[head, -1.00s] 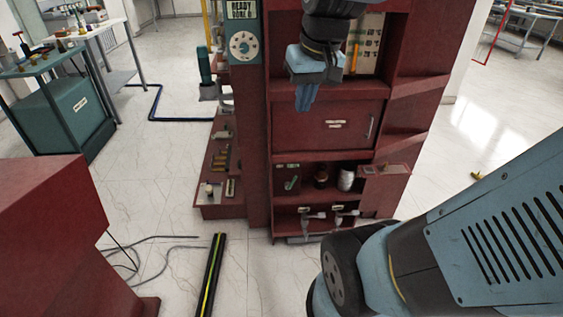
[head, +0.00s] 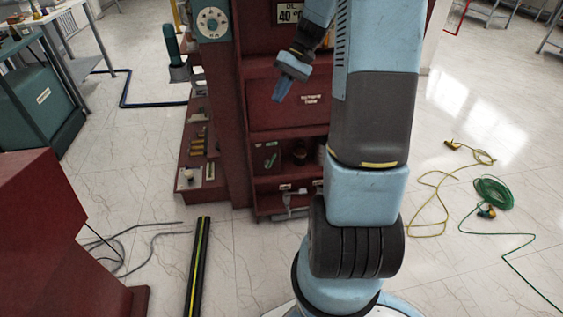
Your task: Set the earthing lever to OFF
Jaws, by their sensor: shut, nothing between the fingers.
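My gripper (head: 283,88) is shut and empty. It hangs, tilted, in front of the upper left of a labelled door on the dark red cabinet (head: 239,120). Whether it touches the door I cannot tell. I cannot pick out the earthing lever with certainty. Small grey fittings show low on the cabinet (head: 294,192), too small to identify. My arm hides the cabinet's right part.
A teal dial panel (head: 213,23) is at the cabinet's upper left, with small parts on a ledge (head: 196,180) below. A black-and-yellow bar (head: 198,268) lies on the floor. A green hose (head: 493,192) and yellow cable (head: 431,205) lie at right.

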